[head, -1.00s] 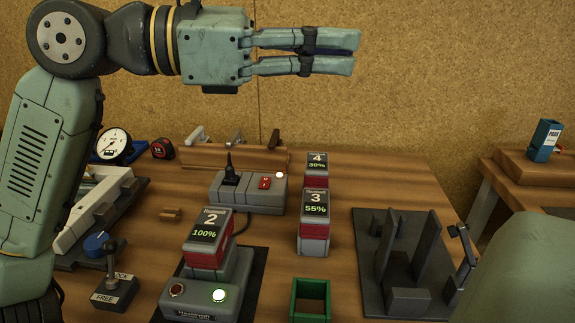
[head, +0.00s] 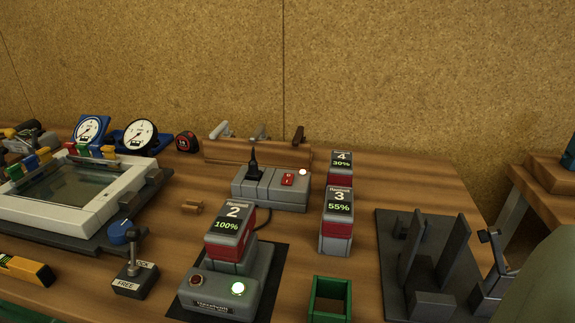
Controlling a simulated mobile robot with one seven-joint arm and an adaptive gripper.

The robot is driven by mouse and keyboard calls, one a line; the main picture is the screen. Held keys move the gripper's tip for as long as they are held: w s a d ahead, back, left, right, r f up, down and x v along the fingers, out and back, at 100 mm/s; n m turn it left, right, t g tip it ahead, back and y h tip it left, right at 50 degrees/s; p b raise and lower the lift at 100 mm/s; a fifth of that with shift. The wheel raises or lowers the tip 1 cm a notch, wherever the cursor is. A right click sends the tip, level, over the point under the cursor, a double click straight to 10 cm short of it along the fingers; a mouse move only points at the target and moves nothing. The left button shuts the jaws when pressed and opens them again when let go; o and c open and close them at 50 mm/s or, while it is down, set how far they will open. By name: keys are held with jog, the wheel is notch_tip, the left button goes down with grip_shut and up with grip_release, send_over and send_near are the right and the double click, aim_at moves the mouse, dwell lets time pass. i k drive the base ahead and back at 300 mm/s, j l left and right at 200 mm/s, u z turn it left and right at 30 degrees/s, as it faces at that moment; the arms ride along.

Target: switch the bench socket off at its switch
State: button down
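The bench socket (head: 270,188) is a grey block on the wooden bench, behind the charger. A black plug (head: 253,162) with a cable stands in its left part. Its red rocker switch (head: 288,180) is on the right part, and a small lamp (head: 303,172) beside it glows white. The charger (head: 233,288) in front holds battery 2 (head: 229,233), which reads 100%, and its green lamp is lit. My gripper is out of view now.
Batteries 3 (head: 338,220) and 4 (head: 342,167) stand right of the socket. A wooden rack (head: 257,151) with tools is close behind it. A lock lever (head: 133,270), a framed glass panel (head: 75,188) and gauges (head: 139,135) are at left. A dark stand (head: 390,262) and green holder (head: 330,298) are at right.

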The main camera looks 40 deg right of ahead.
aim_at(288, 178)
jog(key=k, duration=0.65)
jog(key=z, duration=1.8)
jog(key=k+j, duration=0.15)
jog(key=j, duration=0.2)
jog(key=k+j, duration=0.15)
jog(key=j, duration=0.15)
